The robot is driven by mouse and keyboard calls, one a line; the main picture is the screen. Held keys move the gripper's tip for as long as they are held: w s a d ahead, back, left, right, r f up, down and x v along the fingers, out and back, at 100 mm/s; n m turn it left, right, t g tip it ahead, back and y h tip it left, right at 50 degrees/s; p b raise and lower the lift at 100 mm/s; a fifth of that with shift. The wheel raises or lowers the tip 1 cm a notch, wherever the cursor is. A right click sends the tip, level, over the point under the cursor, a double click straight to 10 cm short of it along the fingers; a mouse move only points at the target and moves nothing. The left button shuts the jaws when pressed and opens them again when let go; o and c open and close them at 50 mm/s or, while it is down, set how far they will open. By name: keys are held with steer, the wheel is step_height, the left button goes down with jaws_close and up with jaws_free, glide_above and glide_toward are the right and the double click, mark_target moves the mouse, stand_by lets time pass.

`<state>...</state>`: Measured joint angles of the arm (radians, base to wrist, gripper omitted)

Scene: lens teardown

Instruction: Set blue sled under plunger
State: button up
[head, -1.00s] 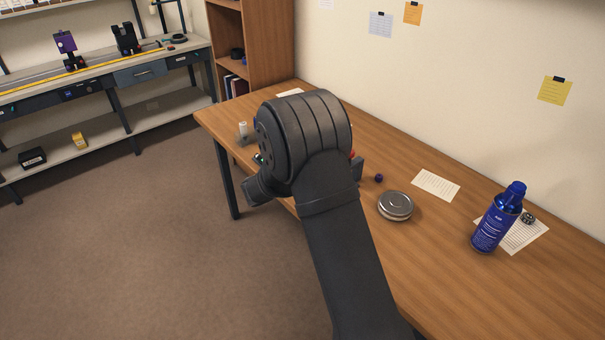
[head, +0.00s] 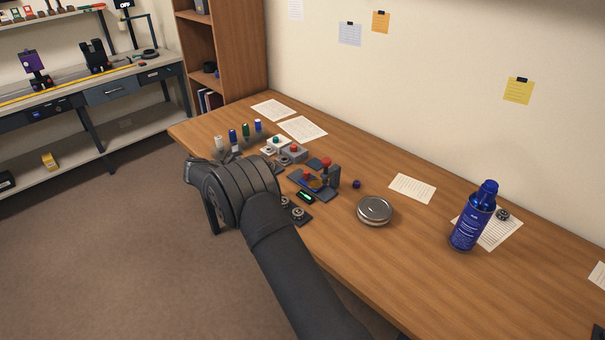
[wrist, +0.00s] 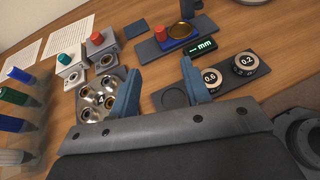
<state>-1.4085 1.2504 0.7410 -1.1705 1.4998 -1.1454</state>
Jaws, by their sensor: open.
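The blue sled (head: 295,178) lies on a dark base plate on the desk. It carries a small red knob and an amber disc (head: 314,183). The plunger stand (head: 333,178), dark with a red top, rises at the right end of that base. In the wrist view the sled (wrist: 172,44) shows near the top, with its gold-rimmed disc, and most of the stand is cut off. I cannot tell how far the disc sits from the plunger's line. My gripper (wrist: 160,90) is open and empty, with the sled beyond its blue fingers. My wrist hides the fingers in the head view.
A green-lit mm display (wrist: 200,48) and round weights marked 0.6 (wrist: 210,80) and 0.2 (wrist: 245,62) stand nearby. Red- and green-button boxes, a round metal holder (wrist: 100,98) and several coloured tubes (wrist: 20,100) are at left. A silver tin (head: 375,210) and blue can (head: 473,217) stand right.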

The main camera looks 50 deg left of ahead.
mark_target(304, 173)
steer(key=x, duration=1.6)
steer(key=shift+w+d, duration=0.15)
steer(key=shift+w, duration=0.05)
steer(key=shift+c, duration=0.2)
jaws_close()
